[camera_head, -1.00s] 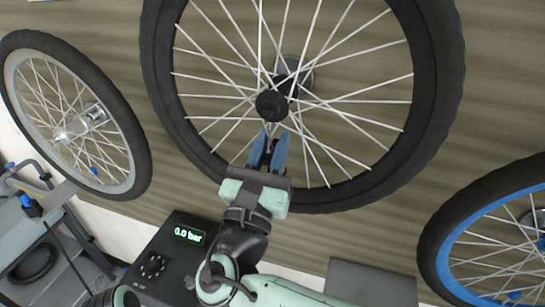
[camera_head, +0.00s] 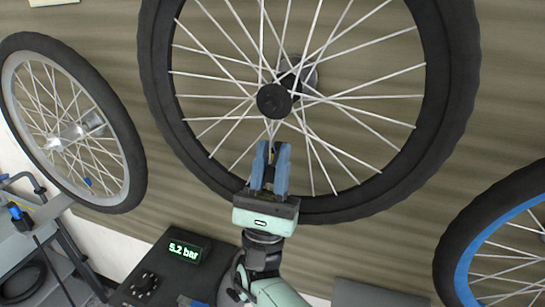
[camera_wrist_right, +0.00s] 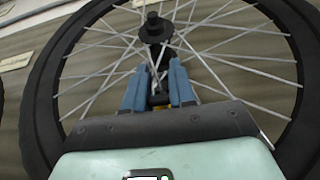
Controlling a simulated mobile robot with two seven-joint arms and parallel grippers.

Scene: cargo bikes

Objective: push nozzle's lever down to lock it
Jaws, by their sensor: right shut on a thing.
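The large middle wheel (camera_head: 460,100) has a black tyre, pale spokes and a dark hub (camera_head: 274,100). My right gripper (camera_head: 272,146) has blue fingers and reaches up over the wheel's lower rim, just below the hub. It is shut on a small dark piece with a bit of yellow, apparently the nozzle (camera_wrist_right: 160,99), which shows between the fingers in the right wrist view. The fingers hide most of the nozzle, and I cannot make out its lever or the lever's position. My left gripper is not in view.
A black pump box (camera_head: 150,270) with a green display (camera_head: 184,251) reading 5.2 bar stands at the lower left. A grey-rimmed wheel (camera_head: 125,120) hangs at the left, a blue-rimmed wheel (camera_head: 455,235) at the right. A grey stand (camera_head: 35,240) is at the far left.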

